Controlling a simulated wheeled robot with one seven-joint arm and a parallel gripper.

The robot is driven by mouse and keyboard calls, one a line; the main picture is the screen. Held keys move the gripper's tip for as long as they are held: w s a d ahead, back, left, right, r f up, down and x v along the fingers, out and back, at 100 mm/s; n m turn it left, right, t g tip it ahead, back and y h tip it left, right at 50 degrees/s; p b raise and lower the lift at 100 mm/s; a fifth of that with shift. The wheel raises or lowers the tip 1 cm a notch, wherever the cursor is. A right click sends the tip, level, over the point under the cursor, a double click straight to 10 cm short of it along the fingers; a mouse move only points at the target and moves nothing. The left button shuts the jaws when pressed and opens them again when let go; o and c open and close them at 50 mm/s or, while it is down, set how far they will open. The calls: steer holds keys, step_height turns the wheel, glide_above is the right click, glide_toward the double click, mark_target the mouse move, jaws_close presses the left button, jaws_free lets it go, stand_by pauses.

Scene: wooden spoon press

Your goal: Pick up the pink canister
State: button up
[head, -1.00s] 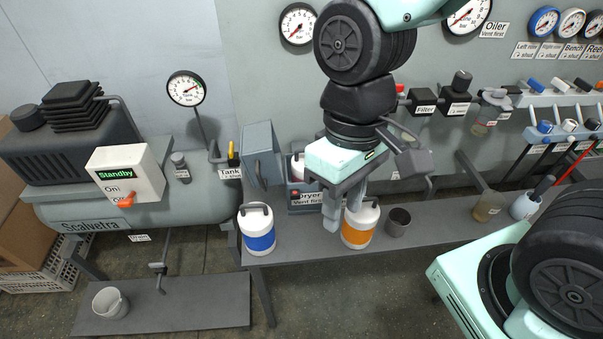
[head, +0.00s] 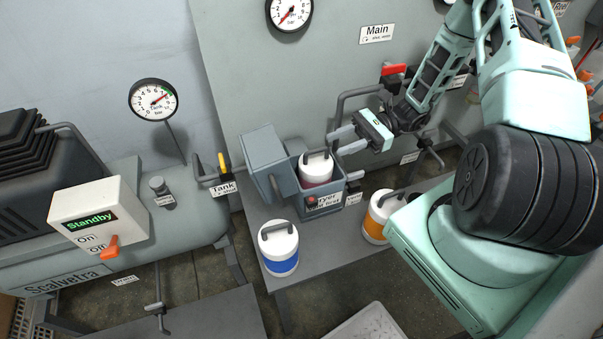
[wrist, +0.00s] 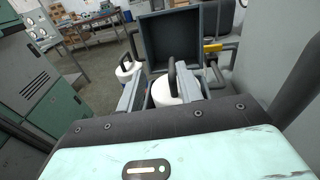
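The pink canister (head: 318,170) has a white top, a dark handle and a strip of pink body. It stands upright inside the open grey dryer box (head: 342,194), whose walls hide its lower part. My gripper (head: 336,144) is open and empty, just right of and behind the canister's top, with its fingers pointing left toward it. In the wrist view the canister's white top and handle (wrist: 176,88) show between the two spread fingers. I cannot tell whether either finger touches it.
The dryer's open lid (head: 262,158) stands up on the left. A blue-banded canister (head: 279,250) and an orange-banded canister (head: 378,216) stand on the grey bench (head: 320,262) in front. A pipe with a red handle (head: 393,70) runs behind my gripper.

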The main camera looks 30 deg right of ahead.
mark_target(317, 150)
steer(key=shift+m+t, duration=0.8)
steer(key=a+p, duration=0.1)
steer(key=w+a+f+p, duration=0.1)
steer(key=a, duration=0.1)
steer(key=w+a+p, duration=0.1)
steer(key=a, duration=0.1)
steer(key=shift+a+f, duration=0.1)
steer(key=shift+f, duration=0.15)
steer(key=shift+w+a+f, duration=0.15)
steer(key=shift+a, duration=0.25)
jaws_close()
stand_by(0.4)
